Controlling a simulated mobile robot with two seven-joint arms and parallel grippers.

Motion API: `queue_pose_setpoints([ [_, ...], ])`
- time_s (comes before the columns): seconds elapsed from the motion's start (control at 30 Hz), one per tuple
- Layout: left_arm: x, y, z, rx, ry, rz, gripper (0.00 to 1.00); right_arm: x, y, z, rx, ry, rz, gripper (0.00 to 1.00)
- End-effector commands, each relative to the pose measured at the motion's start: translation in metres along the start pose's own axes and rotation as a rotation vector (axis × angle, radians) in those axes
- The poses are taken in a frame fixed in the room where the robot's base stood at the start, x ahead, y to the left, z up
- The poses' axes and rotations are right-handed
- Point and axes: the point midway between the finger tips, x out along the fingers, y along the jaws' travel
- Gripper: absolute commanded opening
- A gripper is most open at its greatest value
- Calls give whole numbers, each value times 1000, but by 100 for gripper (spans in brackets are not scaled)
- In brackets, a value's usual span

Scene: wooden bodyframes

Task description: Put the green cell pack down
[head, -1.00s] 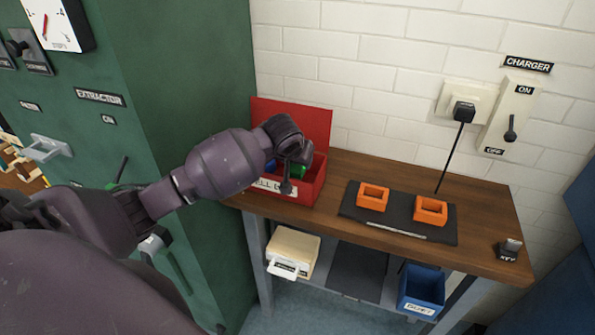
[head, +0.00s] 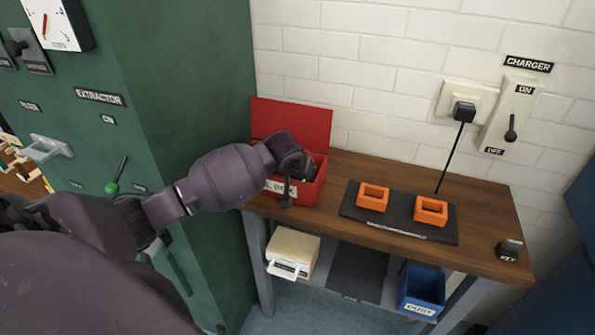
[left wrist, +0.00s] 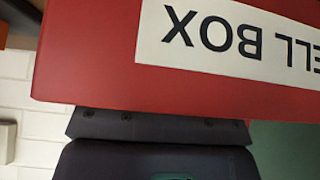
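My left gripper (head: 295,180) is at the front of the red cell box (head: 318,135), its dark fingers low over the front wall. A small bit of green, perhaps the green cell pack (head: 304,180), shows right beside the fingers; the rest is hidden. In the left wrist view the red box wall (left wrist: 85,60) with its upside-down label fills the top, close to the dark gripper (left wrist: 155,140). A sliver of green (left wrist: 172,177) shows at the bottom edge. Whether the fingers grip it cannot be seen. My right gripper is not in view.
The wooden bench (head: 470,240) holds a dark mat (head: 400,212) with two orange holders (head: 373,197) (head: 431,210) and a key block (head: 509,250). A blue dust bin (head: 421,290) and a cream box (head: 293,252) sit below. The green extractor cabinet (head: 190,110) stands at left.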

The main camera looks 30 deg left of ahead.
Motion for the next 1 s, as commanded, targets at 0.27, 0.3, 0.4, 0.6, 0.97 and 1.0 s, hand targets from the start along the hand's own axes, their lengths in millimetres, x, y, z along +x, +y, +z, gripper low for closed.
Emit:
queue_pose_setpoints([
  [0.27,-5,0,-2,1,1,0,76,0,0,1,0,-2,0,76],
  [0.3,-8,0,-2,0,1,0,76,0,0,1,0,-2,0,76],
  [0.4,-21,0,-2,1,2,1,76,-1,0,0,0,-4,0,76],
  [0.6,-58,0,-2,1,3,1,76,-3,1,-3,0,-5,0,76],
  [0.97,-113,0,-2,0,1,0,76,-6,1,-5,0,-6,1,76],
  [1.0,-116,0,-2,-1,1,0,76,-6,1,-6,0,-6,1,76],
])
